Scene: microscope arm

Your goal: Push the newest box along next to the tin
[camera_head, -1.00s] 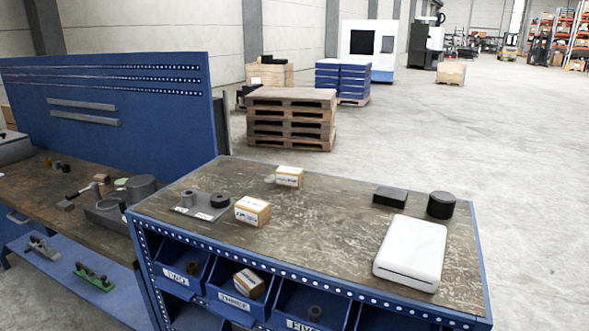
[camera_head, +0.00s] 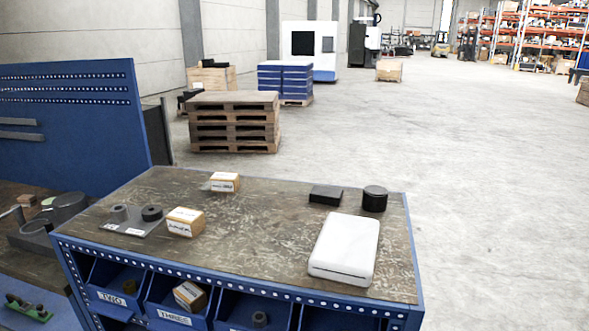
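Two small cardboard boxes with white labelled tops stand on the worktable (camera_head: 255,235). The nearer box (camera_head: 185,222) is just right of a grey plate. The farther box (camera_head: 224,182) is near the back left edge. A third box (camera_head: 190,295) sits in the bin marked THREE. I cannot read the box labels well enough to tell which is newest. A round black tin (camera_head: 374,199) stands at the back right, beside a flat black block (camera_head: 326,195). Neither of my grippers is in view.
A white case (camera_head: 344,248) lies at the front right of the table. The grey plate (camera_head: 132,225) carries a grey ring (camera_head: 119,213) and a black ring (camera_head: 152,213). The table's middle is clear. Pallets (camera_head: 234,122) stand on the floor behind.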

